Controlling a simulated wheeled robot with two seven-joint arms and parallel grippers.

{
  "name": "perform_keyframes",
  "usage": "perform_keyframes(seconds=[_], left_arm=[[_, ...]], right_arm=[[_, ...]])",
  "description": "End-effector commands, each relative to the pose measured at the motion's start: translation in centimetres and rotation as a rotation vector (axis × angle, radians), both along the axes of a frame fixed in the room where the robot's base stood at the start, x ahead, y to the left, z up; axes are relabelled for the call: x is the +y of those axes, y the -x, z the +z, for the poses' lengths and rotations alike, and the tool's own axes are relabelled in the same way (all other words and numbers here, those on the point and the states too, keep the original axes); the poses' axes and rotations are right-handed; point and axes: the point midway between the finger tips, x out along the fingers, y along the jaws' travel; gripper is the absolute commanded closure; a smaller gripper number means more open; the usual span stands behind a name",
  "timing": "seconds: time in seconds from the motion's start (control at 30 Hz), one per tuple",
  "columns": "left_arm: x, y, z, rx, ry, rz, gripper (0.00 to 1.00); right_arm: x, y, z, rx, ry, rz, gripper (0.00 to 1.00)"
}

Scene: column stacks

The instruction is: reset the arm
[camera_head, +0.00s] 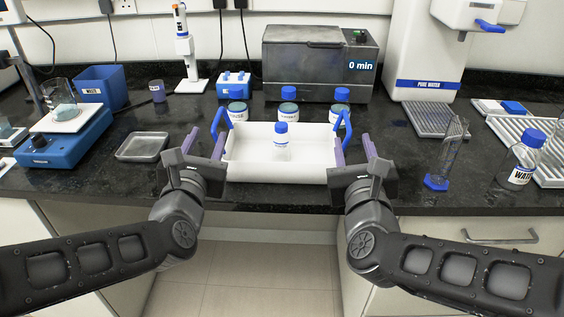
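My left gripper (206,143) is beside the left end of a white tray (245,174) with blue handles. Its purple fingers look spread apart, with the blue left handle (220,121) close to them. My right gripper (352,153) is beside the tray's right end, near the blue right handle (342,127). Its purple fingers also look apart. Whether either gripper touches a handle is hard to tell. A small white bottle with a blue cap (281,146) stands upright inside the tray. The tray rests at the counter's front edge.
Several blue-capped bottles (288,107) stand behind the tray, before a grey machine (318,62) reading "0 min". A blue stirrer (62,140) and shallow dish (142,146) are left. A glass cylinder (449,150) and water bottle (521,160) are right.

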Motion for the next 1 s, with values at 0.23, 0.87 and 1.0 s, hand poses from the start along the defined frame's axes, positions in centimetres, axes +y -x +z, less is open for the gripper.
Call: perform_keyframes(seconds=[0.23,0.87,1.0], left_arm=[[0.0,0.0,0.0,0.0,0.0,0.0,0.61],[0.0,0.8,-0.1,0.002,0.0,-0.001,0.61],[0.2,2.8,-0.1,0.002,0.0,-0.001,0.61]], right_arm=[[0.1,1.9,-0.1,0.001,0.0,0.0,0.61],[0.1,2.6,-0.2,0.003,0.0,-0.001,0.61],[0.2,4.7,-0.1,0.002,0.0,0.0,0.61]])
